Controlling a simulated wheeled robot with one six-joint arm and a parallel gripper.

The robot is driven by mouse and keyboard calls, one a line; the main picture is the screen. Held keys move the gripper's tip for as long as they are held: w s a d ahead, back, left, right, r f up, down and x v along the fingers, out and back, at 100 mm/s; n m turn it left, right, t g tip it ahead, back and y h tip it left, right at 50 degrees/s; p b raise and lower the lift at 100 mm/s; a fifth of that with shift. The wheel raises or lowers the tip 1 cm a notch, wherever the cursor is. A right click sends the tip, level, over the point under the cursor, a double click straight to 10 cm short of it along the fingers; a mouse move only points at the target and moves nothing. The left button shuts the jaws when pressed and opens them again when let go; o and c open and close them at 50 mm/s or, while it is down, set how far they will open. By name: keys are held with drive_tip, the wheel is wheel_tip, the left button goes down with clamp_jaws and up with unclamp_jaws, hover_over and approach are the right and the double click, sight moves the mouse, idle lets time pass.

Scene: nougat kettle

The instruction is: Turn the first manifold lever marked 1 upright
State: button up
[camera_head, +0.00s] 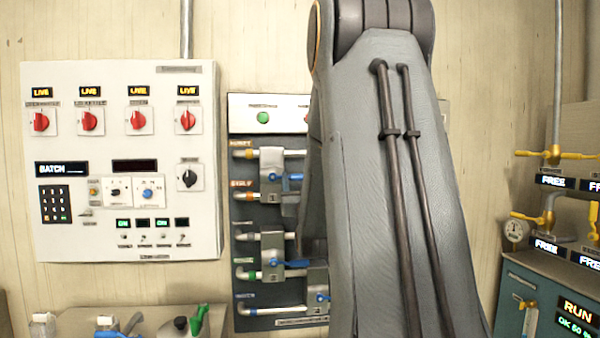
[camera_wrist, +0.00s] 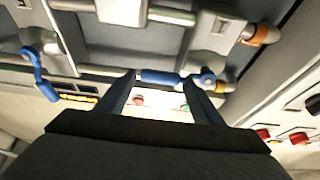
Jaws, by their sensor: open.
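The first manifold lever, marked 1, has a blue handle (camera_head: 290,177) lying level, pointing right from its hub on the grey valve block (camera_head: 271,160) in the head view. The wrist view, turned about upside down, shows a blue lever handle (camera_wrist: 160,77) level between my fingertips, its hub (camera_wrist: 206,79) just right of them. My gripper (camera_wrist: 158,82) is open, with one finger near each end of the handle. I cannot tell whether they touch it. In the head view my arm hides the gripper tips and the manifold's right part.
Lower valve blocks carry other blue levers (camera_head: 293,264) and (camera_head: 323,297). Another blue lever (camera_wrist: 38,72) hangs at the left in the wrist view. A white control panel (camera_head: 120,230) with red knobs stands left of the manifold.

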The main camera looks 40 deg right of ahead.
drive_tip(key=shift+p+x, duration=0.35)
drive_tip(key=shift+x, duration=0.9)
drive_tip(key=c, duration=1.5)
